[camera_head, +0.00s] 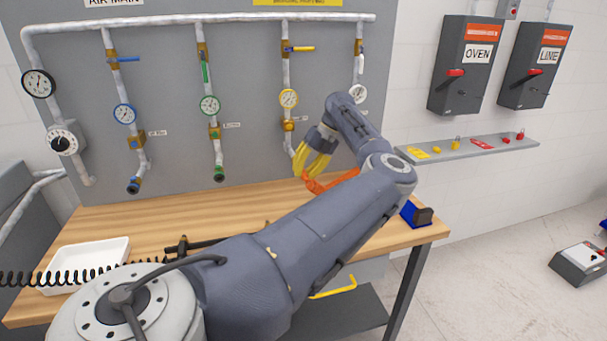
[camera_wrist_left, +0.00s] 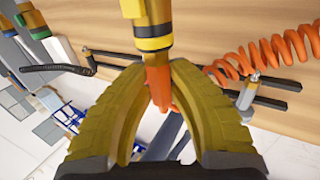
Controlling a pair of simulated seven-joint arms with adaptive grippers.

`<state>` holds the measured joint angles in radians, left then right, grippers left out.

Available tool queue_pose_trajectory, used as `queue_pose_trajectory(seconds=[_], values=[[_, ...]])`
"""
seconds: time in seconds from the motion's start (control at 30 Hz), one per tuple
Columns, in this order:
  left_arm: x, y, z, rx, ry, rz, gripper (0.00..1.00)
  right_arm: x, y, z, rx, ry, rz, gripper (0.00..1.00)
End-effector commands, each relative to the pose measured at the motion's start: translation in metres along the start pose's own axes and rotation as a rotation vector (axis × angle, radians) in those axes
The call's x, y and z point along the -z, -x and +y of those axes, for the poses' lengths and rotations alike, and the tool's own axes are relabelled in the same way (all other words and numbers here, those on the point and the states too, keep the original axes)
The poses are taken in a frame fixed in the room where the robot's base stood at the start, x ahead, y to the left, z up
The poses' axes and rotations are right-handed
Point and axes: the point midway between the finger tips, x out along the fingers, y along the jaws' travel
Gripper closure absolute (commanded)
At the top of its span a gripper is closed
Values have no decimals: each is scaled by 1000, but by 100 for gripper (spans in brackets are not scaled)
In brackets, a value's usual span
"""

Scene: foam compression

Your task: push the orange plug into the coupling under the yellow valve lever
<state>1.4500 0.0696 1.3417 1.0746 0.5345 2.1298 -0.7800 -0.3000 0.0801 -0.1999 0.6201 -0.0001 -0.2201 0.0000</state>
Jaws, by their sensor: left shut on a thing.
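My left gripper (camera_head: 313,160) has yellow fingers and is raised at the lower end of the pipe branch with the yellow valve lever (camera_head: 300,48). In the left wrist view, its fingers (camera_wrist_left: 158,85) are shut on the orange plug (camera_wrist_left: 156,84). The coupling (camera_wrist_left: 152,36), yellow with a black band, is directly in line with the plug's end. The two appear to meet; I cannot tell whether the plug is inside. In the head view the gripper hides plug and coupling. My right gripper is in neither view.
An orange hose (camera_head: 330,183) shows below the gripper; its coils (camera_wrist_left: 265,55) are at the wrist view's upper right. The wooden bench (camera_head: 230,207) holds a white tray (camera_head: 88,262) and a blue holder (camera_head: 409,214). Other pipe branches with valves stand to the left.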

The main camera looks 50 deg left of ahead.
Motion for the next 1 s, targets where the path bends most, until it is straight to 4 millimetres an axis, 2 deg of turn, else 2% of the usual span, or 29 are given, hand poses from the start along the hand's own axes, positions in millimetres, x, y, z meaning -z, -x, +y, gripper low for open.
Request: queue_pose_trajectory(seconds=[0.17, 0.2, 0.4, 0.63, 0.77, 1.0], values=[[-1, 0, 1, -1, 0, -2, 100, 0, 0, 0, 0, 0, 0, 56], [-1, 0, 1, -1, 0, -2, 80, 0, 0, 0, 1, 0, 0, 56], [0, 0, 0, 0, 0, -1, 58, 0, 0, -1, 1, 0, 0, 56], [0, 0, 0, 0, -1, -1, 58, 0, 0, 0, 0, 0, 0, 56], [0, 7, 0, 2, -1, -1, 58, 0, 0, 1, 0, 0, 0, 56], [0, 43, 0, 3, -2, -2, 58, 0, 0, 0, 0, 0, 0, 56]])
